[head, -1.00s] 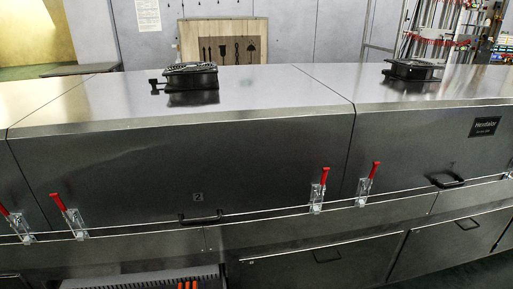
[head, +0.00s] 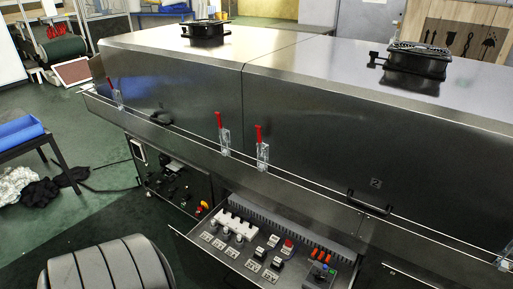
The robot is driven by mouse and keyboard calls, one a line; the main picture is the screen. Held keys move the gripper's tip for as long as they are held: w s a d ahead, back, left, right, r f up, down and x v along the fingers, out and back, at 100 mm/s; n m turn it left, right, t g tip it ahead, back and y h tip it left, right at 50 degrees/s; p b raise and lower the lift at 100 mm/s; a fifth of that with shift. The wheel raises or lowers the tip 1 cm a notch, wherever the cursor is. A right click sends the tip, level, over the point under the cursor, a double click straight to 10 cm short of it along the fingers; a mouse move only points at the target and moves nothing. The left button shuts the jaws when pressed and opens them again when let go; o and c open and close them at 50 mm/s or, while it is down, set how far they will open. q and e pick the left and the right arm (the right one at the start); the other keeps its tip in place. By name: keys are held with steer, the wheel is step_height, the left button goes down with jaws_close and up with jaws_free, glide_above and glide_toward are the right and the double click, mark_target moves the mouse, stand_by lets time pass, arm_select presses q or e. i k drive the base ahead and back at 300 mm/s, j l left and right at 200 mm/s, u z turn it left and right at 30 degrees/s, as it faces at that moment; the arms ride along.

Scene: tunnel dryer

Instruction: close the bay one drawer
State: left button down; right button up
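The right hood section (head: 390,140) carries a plate with a 2 and a black handle (head: 369,203). The drawer's front handle is not visible. Neither of my grippers is in view.
Red-handled clamps (head: 262,147) line the hood's lower edge. A control cabinet (head: 175,178) with knobs stands left of the drawer. A blue tray (head: 18,132) on a table and dark cloth (head: 40,192) are at the far left.

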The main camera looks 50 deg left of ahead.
mark_target(207, 267)
steer(key=u, duration=1.65)
steer(key=l+z, duration=0.2)
steer(key=k+l+z, duration=0.2)
steer(key=l, duration=0.2)
steer(key=i, duration=0.1)
